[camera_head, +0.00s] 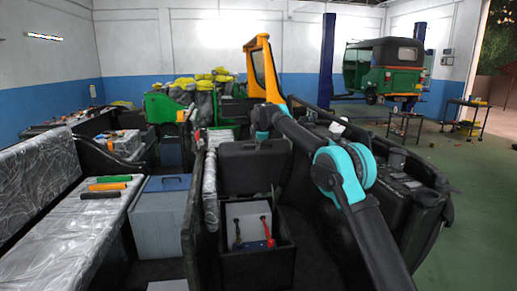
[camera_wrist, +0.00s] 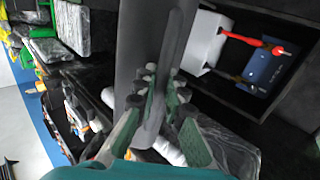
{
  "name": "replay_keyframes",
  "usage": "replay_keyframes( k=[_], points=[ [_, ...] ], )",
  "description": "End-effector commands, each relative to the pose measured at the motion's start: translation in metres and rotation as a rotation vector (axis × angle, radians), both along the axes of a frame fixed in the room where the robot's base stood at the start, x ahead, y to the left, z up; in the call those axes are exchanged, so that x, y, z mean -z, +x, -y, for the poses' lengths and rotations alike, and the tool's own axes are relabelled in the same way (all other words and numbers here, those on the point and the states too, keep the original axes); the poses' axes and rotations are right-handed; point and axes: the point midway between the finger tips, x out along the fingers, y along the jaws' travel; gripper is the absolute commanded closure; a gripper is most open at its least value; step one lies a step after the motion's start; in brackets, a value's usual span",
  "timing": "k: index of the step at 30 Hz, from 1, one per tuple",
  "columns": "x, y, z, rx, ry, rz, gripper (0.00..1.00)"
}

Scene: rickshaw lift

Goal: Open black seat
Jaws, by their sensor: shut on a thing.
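The black seat (camera_head: 252,168) stands raised behind an open dark box, its broad face toward the head camera. The seat's edge shows as a dark grey panel in the wrist view (camera_wrist: 180,32). My gripper (camera_wrist: 162,88) is shut on that edge, with its green-padded fingers on both sides of it. In the head view my gripper (camera_head: 262,134) is at the seat's top edge, small and partly hidden by the arm. The open box (camera_head: 254,268) below holds a grey block and a red-handled tool (camera_head: 267,232), also seen in the wrist view (camera_wrist: 258,40).
A plastic-wrapped bench (camera_head: 60,225) with coloured rolls lies at the left, beside a grey box (camera_head: 158,212). A yellow frame (camera_head: 262,68) rises behind the seat. Free green floor (camera_head: 480,220) is at the right.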

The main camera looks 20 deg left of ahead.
Motion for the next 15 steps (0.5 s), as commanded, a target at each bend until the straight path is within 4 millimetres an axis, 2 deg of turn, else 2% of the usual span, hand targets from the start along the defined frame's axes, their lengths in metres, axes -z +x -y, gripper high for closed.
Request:
replay_keyframes(
  k=[9,10,12,15],
  points=[
    [0.0006,0.0009,0.0007,0.001,-0.001,0.0,1.0],
    [0.0006,0.0009,0.0007,0.001,-0.001,0.0,0.88],
    [0.0006,0.0008,0.0006,0.001,-0.001,0.0,0.8],
    [0.0005,0.0007,0.0005,0.001,-0.001,0.0,0.8]
  ],
)
